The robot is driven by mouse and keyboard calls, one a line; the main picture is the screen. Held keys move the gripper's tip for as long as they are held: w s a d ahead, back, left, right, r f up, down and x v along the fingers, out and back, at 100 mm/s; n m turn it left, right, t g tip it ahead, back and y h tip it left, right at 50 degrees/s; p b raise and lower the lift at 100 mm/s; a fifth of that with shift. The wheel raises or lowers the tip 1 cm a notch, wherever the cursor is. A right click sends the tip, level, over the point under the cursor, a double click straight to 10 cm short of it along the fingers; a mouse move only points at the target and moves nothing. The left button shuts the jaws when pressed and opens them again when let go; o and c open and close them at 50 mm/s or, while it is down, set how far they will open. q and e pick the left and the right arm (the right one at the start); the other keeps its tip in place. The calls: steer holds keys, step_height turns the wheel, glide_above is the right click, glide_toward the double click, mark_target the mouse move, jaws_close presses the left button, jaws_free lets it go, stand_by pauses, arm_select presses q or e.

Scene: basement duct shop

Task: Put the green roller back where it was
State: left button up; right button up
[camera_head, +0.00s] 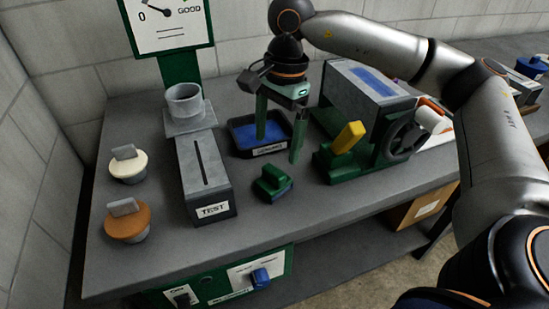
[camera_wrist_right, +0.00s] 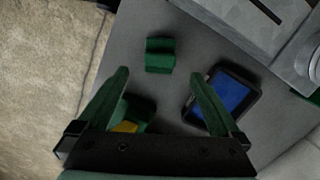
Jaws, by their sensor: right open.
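A small green piece (camera_head: 272,184), which I take for the green roller, lies on the bare grey bench top, right of the TEST block. It also shows in the right wrist view (camera_wrist_right: 160,55), ahead of the fingertips. My right gripper (camera_head: 279,150) is open and empty. It points down above the bench, behind the green piece and apart from it. Its two green fingers (camera_wrist_right: 158,75) are spread wide in the right wrist view. A dark tray with a blue lining (camera_head: 241,148) and a front label sits behind the fingers, partly hidden by one. My left gripper is not in view.
The grey TEST block (camera_head: 205,180) with a slot and a cup (camera_head: 185,102) stand left. A green-based machine (camera_head: 340,168) with a handwheel and yellow handle stands right. Cream (camera_head: 128,167) and orange (camera_head: 127,226) knobbed pieces lie far left. The front bench top is clear.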

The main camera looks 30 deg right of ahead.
steer(key=shift+d+r, duration=0.2)
steer(key=shift+r, duration=1.55)
